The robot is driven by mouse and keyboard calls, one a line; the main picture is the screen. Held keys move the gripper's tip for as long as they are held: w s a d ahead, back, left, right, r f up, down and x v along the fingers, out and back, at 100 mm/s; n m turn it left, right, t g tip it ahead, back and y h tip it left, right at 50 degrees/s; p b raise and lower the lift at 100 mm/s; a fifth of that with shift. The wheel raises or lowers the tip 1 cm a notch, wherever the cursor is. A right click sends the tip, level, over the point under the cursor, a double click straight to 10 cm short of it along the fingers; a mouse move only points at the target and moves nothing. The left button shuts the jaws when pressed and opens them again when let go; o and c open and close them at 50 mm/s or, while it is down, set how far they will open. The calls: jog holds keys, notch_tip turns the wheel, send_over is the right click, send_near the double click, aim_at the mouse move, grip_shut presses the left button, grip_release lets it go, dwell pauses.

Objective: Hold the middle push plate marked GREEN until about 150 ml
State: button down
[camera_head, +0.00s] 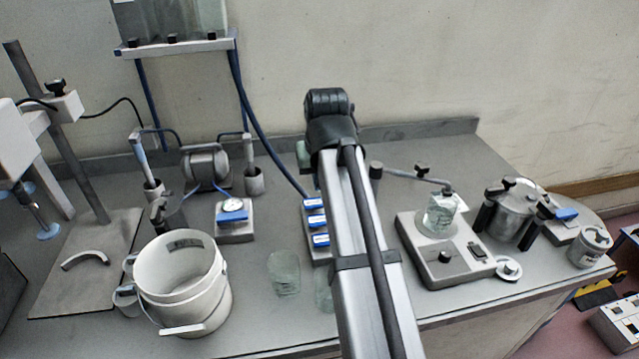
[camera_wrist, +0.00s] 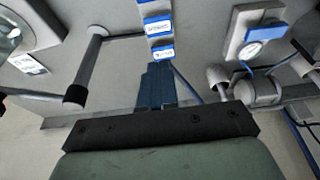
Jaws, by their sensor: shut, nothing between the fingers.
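Three blue push plates with white labels stand in a row on a narrow unit. In the head view the middle plate (camera_head: 317,221) shows just left of my arm; in the wrist view it is the middle plate (camera_wrist: 157,24) near the top. Its label is too small to read surely. My gripper (camera_wrist: 155,72) is shut and empty, its dark fingertips beside or over the plate nearest the wall (camera_wrist: 162,53); I cannot tell whether they touch. In the head view my arm hides the fingers. A clear beaker (camera_head: 324,292) is partly hidden by my arm near the unit's front.
A second clear glass (camera_head: 284,273) and a white bucket (camera_head: 182,280) stand left of the unit. A gauge box (camera_head: 234,220) is behind them. A stirrer plate with a beaker (camera_head: 446,255) stands right of my arm. A tank (camera_head: 170,18) sits on a high shelf.

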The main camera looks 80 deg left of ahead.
send_over(317, 218)
jog(key=d, duration=0.1)
notch_tip(317, 218, down, 9)
jog(key=shift+f, duration=1.25)
